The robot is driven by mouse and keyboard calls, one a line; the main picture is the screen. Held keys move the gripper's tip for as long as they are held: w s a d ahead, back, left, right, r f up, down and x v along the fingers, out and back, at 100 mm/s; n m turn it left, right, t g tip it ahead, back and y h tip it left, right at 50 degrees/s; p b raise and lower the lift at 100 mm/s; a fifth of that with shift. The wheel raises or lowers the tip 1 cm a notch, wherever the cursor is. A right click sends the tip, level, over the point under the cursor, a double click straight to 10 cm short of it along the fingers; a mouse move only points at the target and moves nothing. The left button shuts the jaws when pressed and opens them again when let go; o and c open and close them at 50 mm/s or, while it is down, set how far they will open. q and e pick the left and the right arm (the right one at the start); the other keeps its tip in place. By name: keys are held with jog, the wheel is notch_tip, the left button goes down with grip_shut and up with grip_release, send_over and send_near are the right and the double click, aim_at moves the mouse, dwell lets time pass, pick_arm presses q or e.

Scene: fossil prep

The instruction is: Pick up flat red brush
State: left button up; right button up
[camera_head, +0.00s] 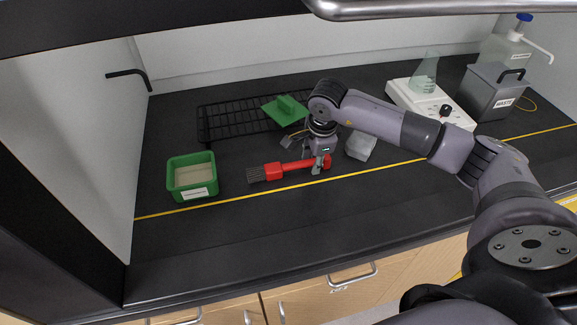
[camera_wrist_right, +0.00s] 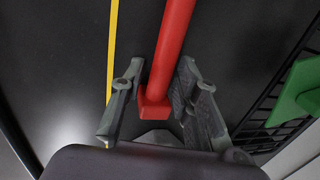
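The flat red brush (camera_head: 292,166) lies on the black worktop, its dark bristles at the left and its handle end at the right. In the right wrist view its red handle (camera_wrist_right: 171,48) runs down between the fingers. My right gripper (camera_head: 318,164) is down at the handle end and hides part of it. In the wrist view the right gripper (camera_wrist_right: 160,83) has one finger on each side of the handle; a narrow gap shows on the left, and the right finger is very close to it. My left gripper is not in view.
A green bin (camera_head: 192,177) is at left. A grey waste box (camera_head: 494,94) and white device (camera_head: 420,100) stand at back right. The front worktop is clear.

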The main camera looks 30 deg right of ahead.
grip_shut()
dwell(0.4)
notch_tip(320, 180, up, 20)
jog(key=b, duration=0.2)
dwell(0.4)
